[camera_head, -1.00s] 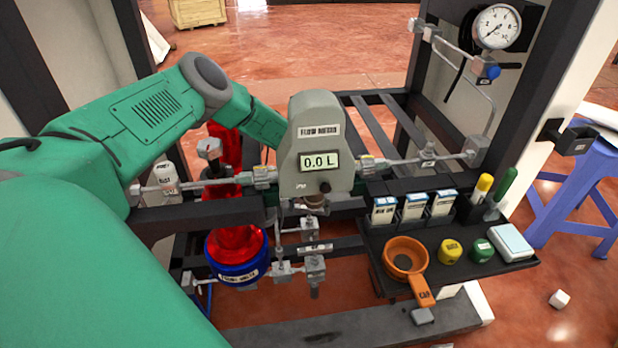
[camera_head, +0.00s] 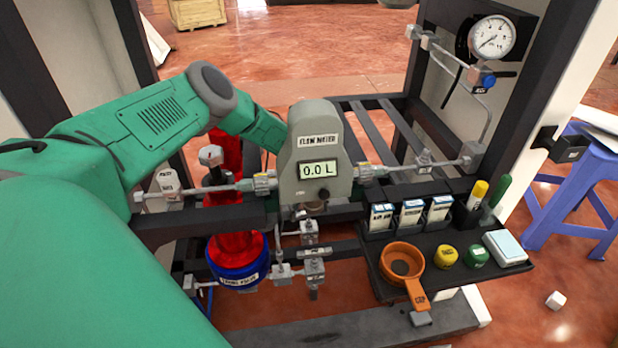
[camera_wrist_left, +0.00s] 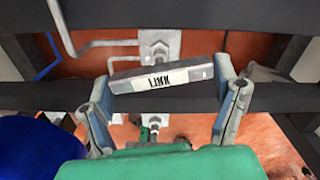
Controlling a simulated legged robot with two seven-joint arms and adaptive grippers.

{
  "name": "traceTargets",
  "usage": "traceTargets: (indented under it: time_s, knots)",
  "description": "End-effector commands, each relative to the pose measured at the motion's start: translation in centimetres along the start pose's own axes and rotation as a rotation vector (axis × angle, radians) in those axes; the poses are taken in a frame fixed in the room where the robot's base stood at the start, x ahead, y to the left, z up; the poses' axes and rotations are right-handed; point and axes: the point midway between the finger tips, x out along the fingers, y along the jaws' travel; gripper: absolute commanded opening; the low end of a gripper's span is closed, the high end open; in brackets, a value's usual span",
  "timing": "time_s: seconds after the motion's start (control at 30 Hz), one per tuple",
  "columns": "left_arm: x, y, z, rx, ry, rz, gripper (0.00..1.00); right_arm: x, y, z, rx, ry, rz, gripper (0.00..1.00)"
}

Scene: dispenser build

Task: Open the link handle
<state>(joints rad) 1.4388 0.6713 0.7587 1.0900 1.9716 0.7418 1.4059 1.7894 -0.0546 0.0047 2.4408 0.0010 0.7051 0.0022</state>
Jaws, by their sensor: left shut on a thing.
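The link handle (camera_wrist_left: 160,76) is a grey bar with a white label, upside down in the left wrist view. It sits on metal pipe fittings and lies nearly crosswise there, slightly tilted. My left gripper (camera_wrist_left: 166,80) is shut on it, with a finger at each end of the bar. My left arm reaches behind the meter, which hides the gripper in that view. My right gripper is not in view.
The meter reads 0.0 L. A red vessel with a blue base (camera_head: 238,272) stands left of the valves. Dark frame bars (camera_head: 230,213) surround the fittings. At the right, a black tray (camera_head: 455,278) holds an orange cup (camera_head: 402,262), caps and small boxes. A pressure gauge (camera_head: 492,37) is above.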

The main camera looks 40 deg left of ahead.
Motion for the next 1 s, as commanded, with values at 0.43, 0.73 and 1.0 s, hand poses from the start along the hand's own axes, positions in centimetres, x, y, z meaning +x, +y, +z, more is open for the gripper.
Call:
traceTargets:
  time_s: [0.43, 0.73, 1.0]
  knots:
    - [0.0, -0.2, -0.4, -0.419, 0.005, 0.004, 0.53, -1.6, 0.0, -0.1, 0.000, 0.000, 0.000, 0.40]
    - [0.0, -0.4, -0.3, -0.693, 0.005, 0.003, 0.53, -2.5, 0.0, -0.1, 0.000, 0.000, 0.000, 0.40]
    - [0.0, -0.6, -0.3, -0.881, 0.006, 0.001, 0.53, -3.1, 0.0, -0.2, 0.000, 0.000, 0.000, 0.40]
